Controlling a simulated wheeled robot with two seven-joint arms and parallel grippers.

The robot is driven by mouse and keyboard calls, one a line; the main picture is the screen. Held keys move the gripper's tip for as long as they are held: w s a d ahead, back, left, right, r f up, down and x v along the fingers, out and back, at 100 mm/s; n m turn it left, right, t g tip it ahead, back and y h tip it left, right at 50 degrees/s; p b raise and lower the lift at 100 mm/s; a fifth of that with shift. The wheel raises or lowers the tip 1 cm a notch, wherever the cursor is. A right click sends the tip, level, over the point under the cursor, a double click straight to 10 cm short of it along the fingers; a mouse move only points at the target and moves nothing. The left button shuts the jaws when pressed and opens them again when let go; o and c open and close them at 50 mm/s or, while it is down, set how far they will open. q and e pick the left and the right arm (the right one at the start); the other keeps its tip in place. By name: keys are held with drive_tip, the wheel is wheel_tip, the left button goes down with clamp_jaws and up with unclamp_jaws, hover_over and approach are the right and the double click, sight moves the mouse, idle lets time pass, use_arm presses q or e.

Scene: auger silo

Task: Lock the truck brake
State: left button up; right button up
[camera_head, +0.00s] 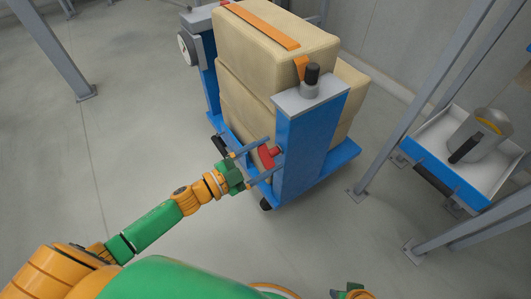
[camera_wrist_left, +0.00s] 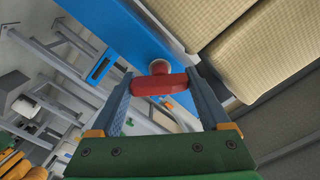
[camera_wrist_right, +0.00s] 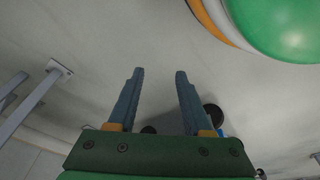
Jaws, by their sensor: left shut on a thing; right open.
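The truck is a blue cart (camera_head: 299,150) loaded with stacked tan sacks (camera_head: 270,47). A red brake handle (camera_head: 266,157) sits on the side of its near blue post. In the left wrist view the red handle (camera_wrist_left: 160,86) is a crossbar on a round stem, spanning between the two fingers. My left gripper (camera_head: 272,155) is shut on this handle, one finger at each end; its fingers also show in the left wrist view (camera_wrist_left: 160,80). My right gripper (camera_wrist_right: 159,74) is open and empty, over bare floor. Only a bit of it shows at the head view's bottom edge.
A grey tray with a blue front (camera_head: 445,170) stands at the right on grey metal legs, holding a metal scoop-like container (camera_head: 480,135). A round gauge (camera_head: 187,48) is on the truck's far post. Floor to the left is clear up to a grey post (camera_head: 60,50).

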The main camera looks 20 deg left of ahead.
use_arm(q)
drive_tip(key=m, duration=0.2)
drive_tip(key=shift+m, duration=0.4)
drive_tip(key=m, duration=0.2)
drive_tip(key=shift+m, duration=0.3)
drive_tip(key=shift+f+m, duration=0.1)
drive_tip(key=shift+m, duration=2)
drive_tip(key=o, duration=1.2)
drive_tip(key=shift+s+a, duration=0.15)
drive_tip(key=shift+s, duration=0.1)
drive_tip(key=v, duration=0.6)
drive_tip(key=shift+s+a+p, duration=0.15)
drive_tip(key=shift+s+p, duration=0.1)
drive_tip(key=shift+p, duration=0.15)
use_arm(e)
drive_tip(key=shift+s+d+f, duration=0.15)
drive_tip(key=shift+s+f, duration=0.35)
drive_tip(key=shift+f, duration=0.35)
